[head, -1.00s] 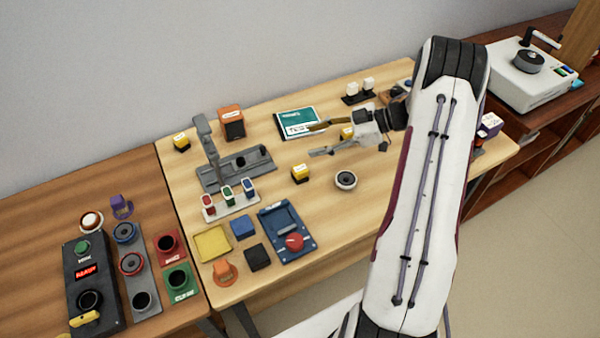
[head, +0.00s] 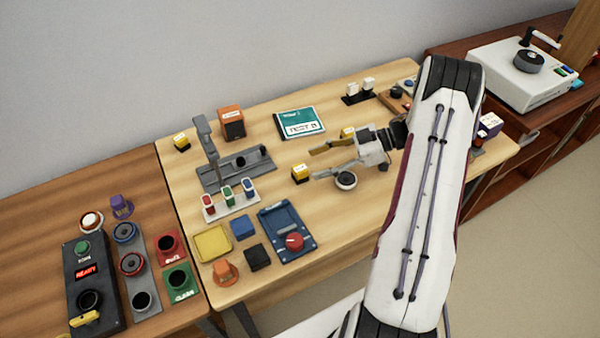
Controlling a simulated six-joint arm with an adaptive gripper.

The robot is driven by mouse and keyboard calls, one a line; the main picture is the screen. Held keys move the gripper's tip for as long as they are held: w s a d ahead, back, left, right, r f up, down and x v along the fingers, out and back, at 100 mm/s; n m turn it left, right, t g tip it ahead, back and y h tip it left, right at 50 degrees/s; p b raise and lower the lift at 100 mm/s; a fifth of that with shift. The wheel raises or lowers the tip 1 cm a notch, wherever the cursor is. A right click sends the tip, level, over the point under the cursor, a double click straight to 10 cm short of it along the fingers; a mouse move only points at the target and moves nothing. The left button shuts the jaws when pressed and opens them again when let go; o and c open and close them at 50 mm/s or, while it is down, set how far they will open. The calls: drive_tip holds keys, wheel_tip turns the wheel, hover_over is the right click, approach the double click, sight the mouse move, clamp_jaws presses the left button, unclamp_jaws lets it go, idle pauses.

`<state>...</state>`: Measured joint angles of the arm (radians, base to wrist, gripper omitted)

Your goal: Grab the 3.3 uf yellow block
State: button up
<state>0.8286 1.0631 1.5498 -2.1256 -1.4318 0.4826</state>
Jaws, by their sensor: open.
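One yellow block (head: 300,174) is near the middle, just left of my gripper's fingertips. A second yellow block (head: 182,144) stands at the back left. A third yellow block (head: 347,133) is behind my gripper and partly hidden by it. The print on the blocks is too small to read, so I cannot tell which is 3.3 uf. My gripper (head: 313,163) is open and empty, with its fingers pointing left toward the middle block.
A round dark speaker (head: 345,180) lies just below my gripper's lower finger. A grey fixture (head: 237,170) with an upright post stands to the left. A teal booklet (head: 299,122) lies behind. A blue tray (head: 287,236) with a red knob is in front. Bare table lies between booklet and gripper.

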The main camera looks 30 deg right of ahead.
sight(305, 168)
drive_tip(key=shift+w+a+f, duration=0.1)
drive_tip(key=shift+a+f, duration=0.05)
drive_tip(key=shift+a, duration=0.25)
drive_tip(key=shift+s+x, duration=0.1)
drive_tip(key=shift+x, duration=0.85)
drive_tip(key=shift+s+x, duration=0.15)
drive_tip(key=shift+x, duration=1.65)
drive_tip(key=c, duration=1.1)
